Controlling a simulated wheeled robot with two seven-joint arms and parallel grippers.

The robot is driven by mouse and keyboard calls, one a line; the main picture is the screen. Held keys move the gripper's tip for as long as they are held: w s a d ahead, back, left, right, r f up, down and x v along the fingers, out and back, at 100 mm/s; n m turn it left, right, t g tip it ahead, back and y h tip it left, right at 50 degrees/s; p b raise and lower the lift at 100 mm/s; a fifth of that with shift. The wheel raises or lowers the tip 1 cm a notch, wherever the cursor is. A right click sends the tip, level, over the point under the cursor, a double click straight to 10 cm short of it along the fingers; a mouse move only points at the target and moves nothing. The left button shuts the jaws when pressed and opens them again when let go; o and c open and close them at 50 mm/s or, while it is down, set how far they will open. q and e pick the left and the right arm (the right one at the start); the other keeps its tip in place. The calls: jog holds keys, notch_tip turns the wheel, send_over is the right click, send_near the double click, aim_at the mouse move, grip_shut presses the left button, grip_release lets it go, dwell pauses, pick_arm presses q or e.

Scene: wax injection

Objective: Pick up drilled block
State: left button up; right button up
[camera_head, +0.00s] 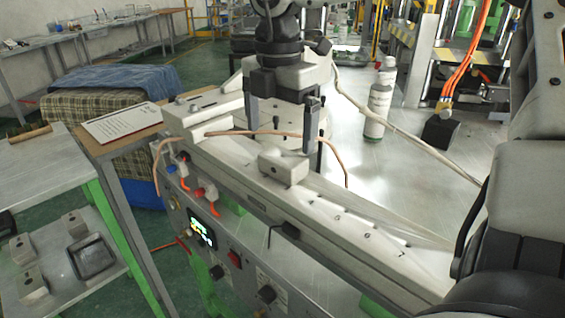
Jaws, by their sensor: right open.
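A pale block (283,169) sits on the light top of the machine, near the middle of the picture; a small dark mark shows on its near face. My right gripper (281,142) points down from the top of the picture, its two dark fingers spread apart. It is empty, and its fingertips are just above and behind the block in the picture. Similar blocks with dark holes lie on the lower left shelf, one (74,223) near its back and one (33,284) near its front. My left gripper is not in view.
A thin tan hose (222,134) arches across the machine top behind the block. White bottles (376,110) stand farther back on the right. A dark square tray (92,258) lies on the shelf. A printed sheet (121,122) rests on a side table.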

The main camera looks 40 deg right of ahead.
aim_at(283, 156)
jog(key=shift+s+d+f+p, duration=0.1)
jog(key=shift+f+p, duration=0.1)
jog(key=shift+f, duration=0.8)
jog(key=shift+s+a+f+p, duration=0.1)
jog(key=shift+f+p, duration=0.05)
jog(key=shift+f, duration=0.85)
jog(key=shift+s+d+f+p, duration=0.1)
jog(key=shift+f+p, duration=0.1)
jog(key=shift+f, duration=0.8)
jog(key=shift+r, duration=0.1)
jog(key=c, duration=1.3)
